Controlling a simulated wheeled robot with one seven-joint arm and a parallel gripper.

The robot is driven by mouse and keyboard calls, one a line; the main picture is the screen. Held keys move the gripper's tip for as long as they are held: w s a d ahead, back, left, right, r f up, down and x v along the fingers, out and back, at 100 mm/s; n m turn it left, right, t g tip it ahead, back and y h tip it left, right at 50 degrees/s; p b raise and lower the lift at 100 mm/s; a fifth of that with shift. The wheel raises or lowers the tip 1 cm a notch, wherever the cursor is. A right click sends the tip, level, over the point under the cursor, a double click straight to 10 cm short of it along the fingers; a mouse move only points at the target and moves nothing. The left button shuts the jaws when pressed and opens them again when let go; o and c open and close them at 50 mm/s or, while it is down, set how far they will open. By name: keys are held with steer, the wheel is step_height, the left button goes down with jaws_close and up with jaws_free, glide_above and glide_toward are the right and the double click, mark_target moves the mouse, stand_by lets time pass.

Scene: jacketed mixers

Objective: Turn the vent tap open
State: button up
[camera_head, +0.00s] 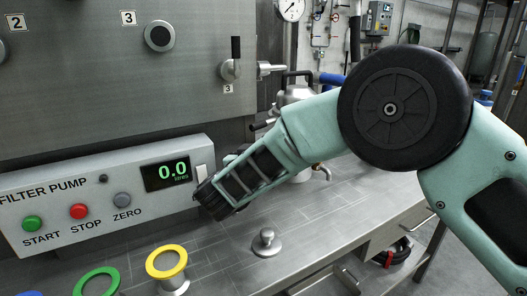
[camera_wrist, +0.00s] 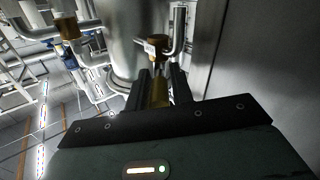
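In the wrist view, a brass tap (camera_wrist: 157,44) with a small white tag stands just beyond my fingers, beside a pale steel vessel. I take it for the vent tap, but its label is too small to read. My gripper (camera_wrist: 160,88) points at it with its two dark fingers a little apart. A brass-coloured part shows in the gap between them; I cannot tell whether the fingers touch it.
A filter pump panel (camera_head: 75,207) with buttons and a 0.0 display stands at left. A lever tap (camera_head: 230,70) marked 3 is on the steel wall. A green ring (camera_head: 83,287), a yellow ring (camera_head: 166,274) and a metal knob (camera_head: 266,242) are on the steel bench.

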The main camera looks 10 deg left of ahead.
steer(key=shift+o, duration=0.9)
steer(key=shift+d+y+b, duration=0.1)
steer(key=shift+y+b, duration=0.2)
